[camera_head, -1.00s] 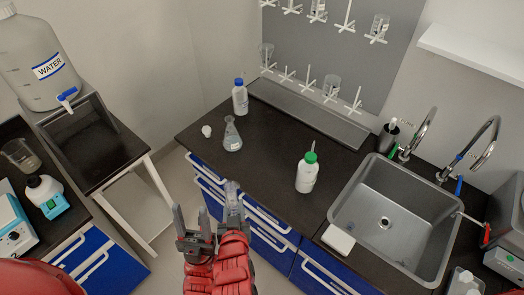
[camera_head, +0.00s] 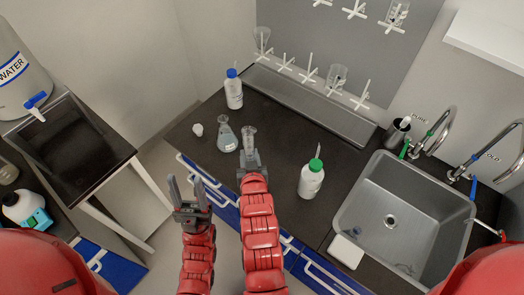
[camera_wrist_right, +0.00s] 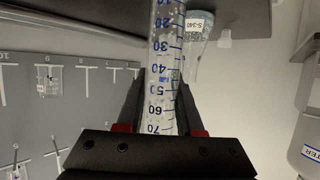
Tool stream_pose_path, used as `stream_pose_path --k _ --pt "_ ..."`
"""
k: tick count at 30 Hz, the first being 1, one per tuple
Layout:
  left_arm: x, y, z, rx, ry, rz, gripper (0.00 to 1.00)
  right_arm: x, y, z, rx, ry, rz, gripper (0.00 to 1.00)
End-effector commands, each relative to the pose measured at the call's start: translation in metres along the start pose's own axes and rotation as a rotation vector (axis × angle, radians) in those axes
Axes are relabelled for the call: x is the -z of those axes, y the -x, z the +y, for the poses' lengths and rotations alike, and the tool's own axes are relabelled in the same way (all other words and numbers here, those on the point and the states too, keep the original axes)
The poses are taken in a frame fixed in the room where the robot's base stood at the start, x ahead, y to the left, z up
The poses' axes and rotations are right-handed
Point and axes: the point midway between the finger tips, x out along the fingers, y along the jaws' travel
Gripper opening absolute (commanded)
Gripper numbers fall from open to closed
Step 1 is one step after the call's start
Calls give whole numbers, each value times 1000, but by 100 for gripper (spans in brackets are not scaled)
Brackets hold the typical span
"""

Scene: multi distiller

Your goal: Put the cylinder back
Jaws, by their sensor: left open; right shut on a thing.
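A clear graduated cylinder (camera_head: 249,138) is held by my right gripper (camera_head: 251,158) at the counter's front edge, just right of a conical flask. In the right wrist view the cylinder (camera_wrist_right: 163,75), with blue marks, stands between the two dark fingers of the right gripper (camera_wrist_right: 160,115). I cannot tell if its base touches the counter. My left gripper (camera_head: 187,192) is open and empty, left of the right arm and in front of the counter. The pegboard (camera_head: 340,40) on the back wall has white pegs, some holding glassware.
The conical flask (camera_head: 227,136), a blue-capped bottle (camera_head: 233,92) and a green-capped bottle (camera_head: 311,180) stand on the dark counter (camera_head: 285,115). A small white object (camera_head: 197,130) is at left. The sink (camera_head: 395,215) with taps is at right. The counter's middle is clear.

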Motion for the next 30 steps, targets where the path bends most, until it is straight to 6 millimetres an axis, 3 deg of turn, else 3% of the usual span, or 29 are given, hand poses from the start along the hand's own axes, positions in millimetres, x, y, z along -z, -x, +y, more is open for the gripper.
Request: stream_pose_path --k 3,9,13,19,29,30 --pt "-5 27 1 0 0 -1 50 -1 -25 24 -6 -2 6 0" --pt "-7 42 2 0 0 -1 50 8 -44 43 -1 -1 1 0" --pt "-8 47 2 0 0 -1 50 2 -48 45 1 0 -2 0" --pt "-11 64 3 0 0 -1 50 -24 -59 44 1 -1 -2 0" --pt "-11 63 3 0 0 -1 50 -24 -59 44 1 -1 -1 0" --pt "-11 64 3 0 0 0 50 -25 -60 44 1 -1 -1 37"
